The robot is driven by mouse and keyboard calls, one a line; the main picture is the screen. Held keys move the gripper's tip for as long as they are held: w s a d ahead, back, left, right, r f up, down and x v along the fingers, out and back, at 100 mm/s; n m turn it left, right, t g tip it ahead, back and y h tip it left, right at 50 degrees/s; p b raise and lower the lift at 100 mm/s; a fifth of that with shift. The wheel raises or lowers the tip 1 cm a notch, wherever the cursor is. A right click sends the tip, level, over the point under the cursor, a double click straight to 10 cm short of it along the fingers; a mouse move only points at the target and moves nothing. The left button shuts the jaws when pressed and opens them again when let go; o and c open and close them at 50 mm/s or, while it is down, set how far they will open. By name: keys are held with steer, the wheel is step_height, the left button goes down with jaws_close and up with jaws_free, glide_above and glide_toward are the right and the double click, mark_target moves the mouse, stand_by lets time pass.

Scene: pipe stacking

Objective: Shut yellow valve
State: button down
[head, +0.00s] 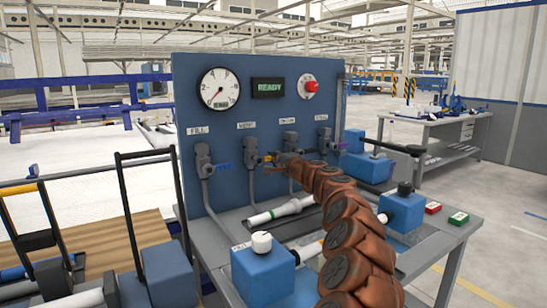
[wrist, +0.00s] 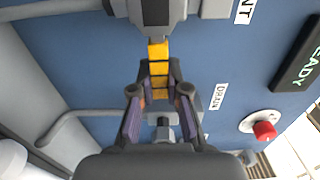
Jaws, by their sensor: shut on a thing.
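The yellow valve handle (head: 267,158) is on the blue panel, at the grey valve body under the VENT label. It points sideways toward the valve under the DRAIN label. In the wrist view the yellow handle (wrist: 158,52) runs from the grey body (wrist: 155,12) at the top down between my fingers. My gripper (wrist: 160,88) is shut on the handle's outer part, one finger on each side. In the head view my gripper (head: 281,159) is small and partly hidden by my brown arm. The handle's far end is hidden between the fingers.
The blue-handled valve (head: 204,160) is left of it, and another valve (head: 325,142) stands to the right. Gauge (head: 220,89), READY display (head: 268,88) and red button (head: 311,87) sit above. White pipe (head: 281,211) and blue blocks (head: 262,274) occupy the bench below.

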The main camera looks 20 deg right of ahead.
stand_by(0.4)
steer(key=c, duration=1.1)
jaws_free()
steer(key=shift+c, duration=0.2)
steer(key=shift+s, duration=0.1)
steer(key=shift+s+d, duration=0.25)
steer(key=shift+s, duration=0.95)
steer(key=shift+v, duration=1.5)
glide_toward(276, 158)
steer(key=shift+s, duration=0.7)
